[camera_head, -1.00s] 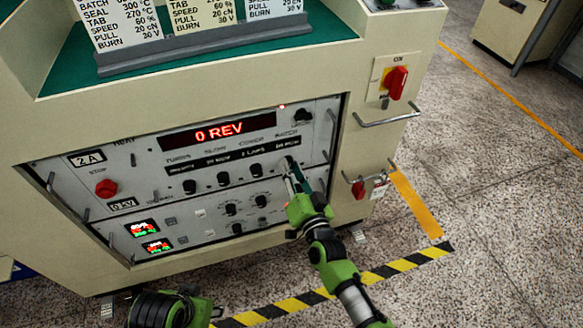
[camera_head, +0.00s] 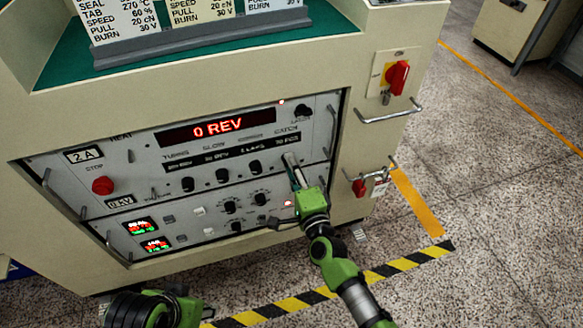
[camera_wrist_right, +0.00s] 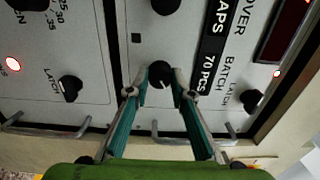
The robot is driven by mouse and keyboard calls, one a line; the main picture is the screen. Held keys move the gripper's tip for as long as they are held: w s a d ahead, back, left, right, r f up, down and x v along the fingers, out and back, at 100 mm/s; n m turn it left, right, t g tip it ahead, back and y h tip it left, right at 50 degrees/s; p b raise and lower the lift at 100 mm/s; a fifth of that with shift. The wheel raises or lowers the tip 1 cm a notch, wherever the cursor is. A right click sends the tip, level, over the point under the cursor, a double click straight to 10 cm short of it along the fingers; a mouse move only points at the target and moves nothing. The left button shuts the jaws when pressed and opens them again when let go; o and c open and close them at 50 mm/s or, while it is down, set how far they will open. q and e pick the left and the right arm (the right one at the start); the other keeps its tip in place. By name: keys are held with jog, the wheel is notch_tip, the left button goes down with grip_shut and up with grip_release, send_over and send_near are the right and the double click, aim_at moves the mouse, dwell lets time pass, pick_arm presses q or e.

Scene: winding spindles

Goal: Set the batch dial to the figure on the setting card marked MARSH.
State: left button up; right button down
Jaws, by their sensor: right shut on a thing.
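The batch dial is a dark round knob (camera_wrist_right: 160,75) in the right wrist view, beside a "BATCH" label and a window (camera_wrist_right: 210,75) reading "70 PCS". My right gripper (camera_head: 290,160) is at the right part of the panel in the head view. In the right wrist view its fingertips (camera_wrist_right: 160,82) are shut on the knob, one on each side. The fingers hide the knob in the head view. Setting cards (camera_head: 200,12) stand at the top; their headings are cut off, so MARSH cannot be read. My left arm's end (camera_head: 180,309) shows at the bottom; no fingers are clear.
The red display (camera_head: 218,127) reads "0 REV". Other black knobs (camera_head: 222,175) sit left of the gripper. Metal handles (camera_head: 388,112), a red switch (camera_head: 397,77) and a red stop button (camera_head: 103,186) stick out. Floor at the right is free.

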jog(key=shift+m+b, duration=0.45)
jog(key=shift+m, duration=1.35)
jog(key=c, duration=1.8)
grip_release()
jog(key=v, duration=1.2)
